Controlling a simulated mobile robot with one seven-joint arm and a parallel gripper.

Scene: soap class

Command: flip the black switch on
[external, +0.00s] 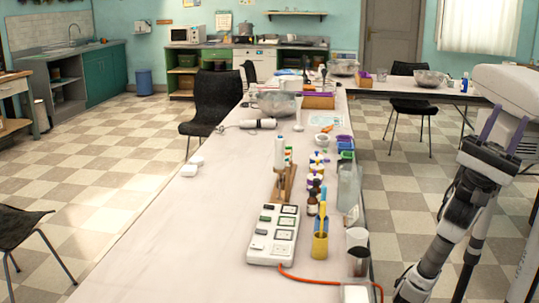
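A white power strip (274,235) lies on the long pale table (170,240), near its front right part. It has several sockets along its right side and small dark switches (262,232) along its left side. Which way the switches are set is too small to tell. An orange cord (310,279) runs from its near end to the right. My arm (455,210) is at the right, beyond the table's right edge, and runs down to the bottom edge of the picture. I cannot make out my gripper's fingers; nothing of my arm touches the strip.
A wooden stand (284,184), a yellow holder (320,244), small bottles (312,202) and cups (357,259) crowd the strip's far and right sides. The table left of the strip is clear. Black chairs (215,105) stand around the room.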

